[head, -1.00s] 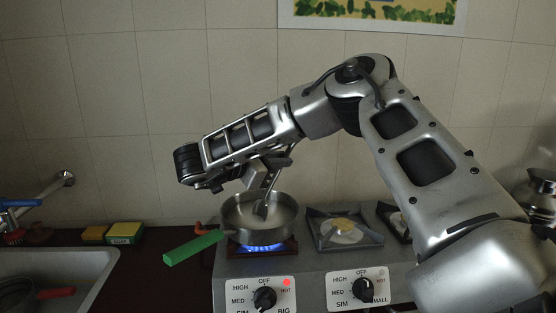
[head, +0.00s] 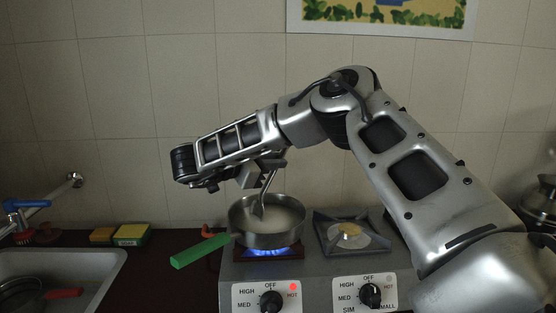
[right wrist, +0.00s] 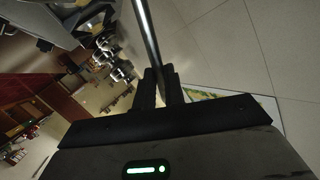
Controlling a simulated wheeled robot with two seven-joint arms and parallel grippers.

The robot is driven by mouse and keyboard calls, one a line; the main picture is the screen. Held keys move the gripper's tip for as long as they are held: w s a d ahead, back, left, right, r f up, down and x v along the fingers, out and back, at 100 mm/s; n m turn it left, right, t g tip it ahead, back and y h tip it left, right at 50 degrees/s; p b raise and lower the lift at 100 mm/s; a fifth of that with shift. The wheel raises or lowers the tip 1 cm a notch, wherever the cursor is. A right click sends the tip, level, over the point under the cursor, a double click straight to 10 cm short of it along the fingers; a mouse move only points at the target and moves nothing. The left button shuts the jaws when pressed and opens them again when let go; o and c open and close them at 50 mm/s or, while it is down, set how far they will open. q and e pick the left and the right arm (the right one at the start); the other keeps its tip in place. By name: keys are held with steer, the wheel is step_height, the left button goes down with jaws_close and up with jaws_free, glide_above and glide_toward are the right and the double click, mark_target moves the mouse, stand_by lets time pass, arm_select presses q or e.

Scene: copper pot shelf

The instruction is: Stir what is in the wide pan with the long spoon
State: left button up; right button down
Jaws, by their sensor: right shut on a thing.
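The wide pan (head: 286,241) is metal with a green handle (head: 201,251) pointing to the left. It sits on the lit left burner and holds something pale and smooth. My right gripper (head: 262,170) is above the pan, shut on the long spoon (head: 266,186). The spoon tilts down, its lower end inside the pan at the left part of the contents. In the right wrist view the spoon's metal shaft (right wrist: 147,35) runs up from between the fingers (right wrist: 162,88). My left gripper does not show.
The right burner (head: 346,233) is empty. A kettle-like metal vessel (head: 541,200) stands at the far right. At left are a sink (head: 110,262) with a red-handled pan (head: 64,293), sponges (head: 131,235) and a tap (head: 74,181). The tiled wall is close behind.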

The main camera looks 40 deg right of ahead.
steer(key=shift+s+d, duration=0.15)
steer(key=shift+s, duration=0.75)
steer(key=shift+s+d, duration=0.1)
steer(key=shift+s, duration=0.75)
stand_by(4.6)
